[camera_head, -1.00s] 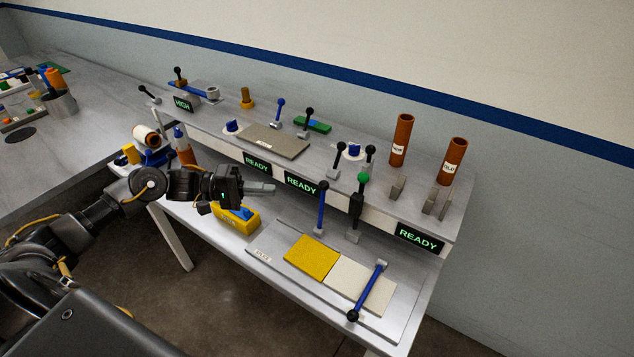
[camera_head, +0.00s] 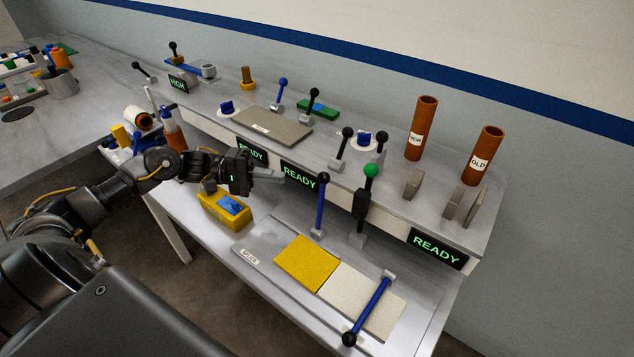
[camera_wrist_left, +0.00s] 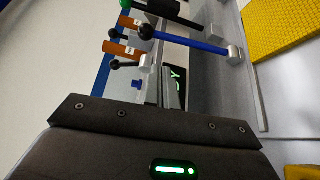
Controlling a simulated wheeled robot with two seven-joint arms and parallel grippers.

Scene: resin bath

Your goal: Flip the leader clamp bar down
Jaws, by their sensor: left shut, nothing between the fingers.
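On the lower bench a blue bar (camera_head: 321,205) with a black ball on top stands upright behind the yellow sheet (camera_head: 306,263). A second blue bar (camera_head: 370,307) lies flat across the white sheet, its black ball toward the front. The frames do not label which is the leader clamp bar. My left gripper (camera_head: 298,177) is shut and empty, pointing right, just left of the upright bar's upper part. In the left wrist view the upright bar (camera_wrist_left: 192,42) crosses beyond the fingers (camera_wrist_left: 172,88). Contact is not visible. My right gripper is out of view.
A black lever (camera_head: 361,203) with a green ball stands right of the upright bar. A yellow box (camera_head: 222,213) sits below my left gripper. The upper shelf (camera_head: 390,190) carries knobs, small levers and two brown tubes. Lit READY signs line its front.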

